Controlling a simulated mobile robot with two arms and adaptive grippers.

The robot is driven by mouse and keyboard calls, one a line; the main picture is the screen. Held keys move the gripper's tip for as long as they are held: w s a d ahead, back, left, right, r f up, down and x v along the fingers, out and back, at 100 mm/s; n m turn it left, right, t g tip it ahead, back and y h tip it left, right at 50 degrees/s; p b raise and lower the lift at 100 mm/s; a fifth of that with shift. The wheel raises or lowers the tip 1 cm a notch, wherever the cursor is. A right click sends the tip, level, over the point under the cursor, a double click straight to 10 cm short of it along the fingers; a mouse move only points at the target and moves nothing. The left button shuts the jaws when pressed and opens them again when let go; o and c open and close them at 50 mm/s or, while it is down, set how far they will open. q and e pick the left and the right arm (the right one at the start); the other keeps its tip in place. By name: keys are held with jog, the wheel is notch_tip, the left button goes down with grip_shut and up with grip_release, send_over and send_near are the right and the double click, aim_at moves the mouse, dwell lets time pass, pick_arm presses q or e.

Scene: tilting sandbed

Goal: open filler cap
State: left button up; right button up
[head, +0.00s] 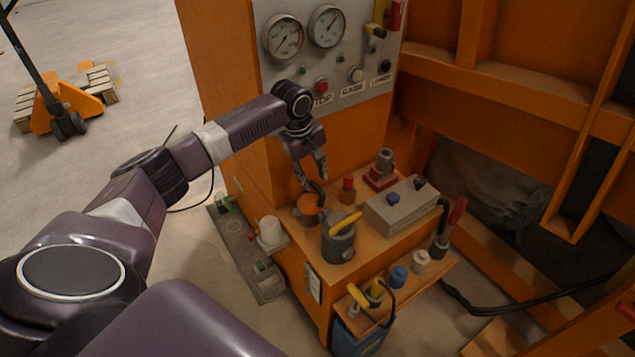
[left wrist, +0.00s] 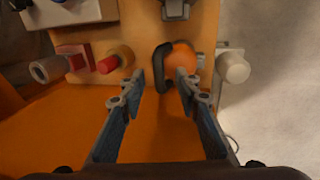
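An orange round cap (head: 307,204) with a dark curved handle (head: 319,190) sits on the orange bench top. It looks like the filler cap. In the left wrist view the orange cap (left wrist: 181,56) and the dark handle (left wrist: 163,68) show just beyond the fingertips. My left gripper (head: 314,178) points down above the cap, close to the handle. It is open and empty in the left wrist view (left wrist: 160,82), and the handle appears between the fingertips there. I cannot tell whether a finger touches it. My right gripper is not in view.
A grey pot with a yellow lever (head: 340,240) stands in front of the cap. A red-topped fitting (head: 348,187) and a grey box (head: 402,206) are to the right. A white cylinder (head: 270,230) is at the left edge. A gauge panel (head: 335,80) rises behind.

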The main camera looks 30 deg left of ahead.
aim_at(317, 188)
pick_arm(q)
jog(key=x, duration=0.3)
jog(key=shift+w+f, duration=0.1)
jog(key=shift+f, duration=0.25)
jog(key=c, duration=0.8)
grip_shut()
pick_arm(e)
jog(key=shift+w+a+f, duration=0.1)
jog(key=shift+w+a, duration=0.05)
